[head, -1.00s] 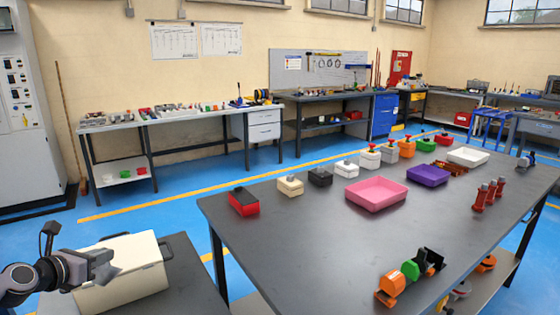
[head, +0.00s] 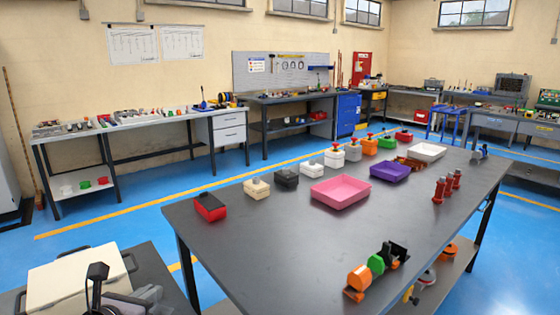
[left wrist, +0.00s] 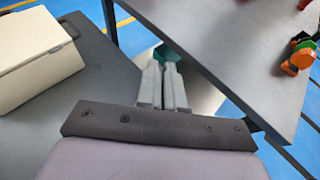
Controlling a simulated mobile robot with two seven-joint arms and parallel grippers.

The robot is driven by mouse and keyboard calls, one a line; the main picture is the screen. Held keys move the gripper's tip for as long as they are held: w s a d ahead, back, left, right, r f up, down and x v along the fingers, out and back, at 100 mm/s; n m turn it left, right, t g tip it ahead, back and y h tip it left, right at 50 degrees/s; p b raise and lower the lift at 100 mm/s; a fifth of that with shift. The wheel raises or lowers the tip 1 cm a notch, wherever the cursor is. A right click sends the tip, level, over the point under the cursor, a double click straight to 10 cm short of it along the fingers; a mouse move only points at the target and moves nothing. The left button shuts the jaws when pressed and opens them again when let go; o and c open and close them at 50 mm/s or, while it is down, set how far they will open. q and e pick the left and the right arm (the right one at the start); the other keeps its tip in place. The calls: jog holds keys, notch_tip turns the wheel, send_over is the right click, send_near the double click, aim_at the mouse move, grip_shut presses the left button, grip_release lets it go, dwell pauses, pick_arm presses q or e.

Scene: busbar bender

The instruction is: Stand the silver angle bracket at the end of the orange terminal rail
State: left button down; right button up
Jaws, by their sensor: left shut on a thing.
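My left gripper (head: 150,298) is low at the bottom left of the head view, beside a cream box. In the left wrist view its two grey fingers (left wrist: 163,84) are close together, with a small teal piece (left wrist: 166,53) at their tips. Most of that piece is hidden by the fingers. I cannot make out a silver angle bracket for certain. A row of terminal blocks, orange (head: 359,279), green (head: 376,264) and black (head: 395,252), stands near the front right of the dark table. It also shows in the left wrist view (left wrist: 297,57), well right of the gripper. My right gripper is not in view.
The dark table (head: 270,245) holds a pink tray (head: 340,192), a purple tray (head: 390,171), a white tray (head: 428,152) and red cylinders (head: 446,186). A cream box (head: 70,277) stands on a side table at the left. The table's left front area is clear.

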pick_arm(q)
jog(key=s+d, duration=0.3)
jog(key=s, duration=0.1)
jog(key=n+y, duration=0.2)
send_near(156, 312)
jog(key=d, duration=0.1)
jog(key=s+d+r, duration=0.1)
jog(key=d, duration=0.1)
jog(key=shift+s+d+r, duration=0.25)
jog(key=shift+s+d, duration=0.05)
jog(key=shift+d, duration=0.1)
jog(key=shift+f, duration=0.1)
jog(key=shift+w, duration=0.1)
dwell(0.5)
